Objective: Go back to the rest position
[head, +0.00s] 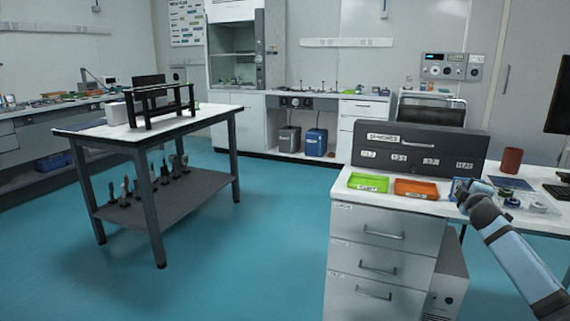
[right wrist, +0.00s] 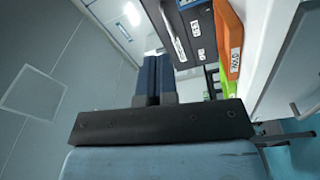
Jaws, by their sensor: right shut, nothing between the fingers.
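My right gripper (head: 460,188) is at the right of the head view, at the front edge of the white desk, just right of the orange tray (head: 416,196). In the right wrist view its two dark fingers (right wrist: 153,78) are together with nothing between them. The orange tray also shows in the right wrist view (right wrist: 230,42), apart from the fingers. My left gripper is not in view.
A green tray (head: 367,182) and a dark drawer box (head: 420,140) stand on the desk. A brown-red cup (head: 511,160) and small parts in a clear tray (head: 532,205) lie to the right. A table (head: 215,117) stands at left. The blue floor (head: 270,240) between is clear.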

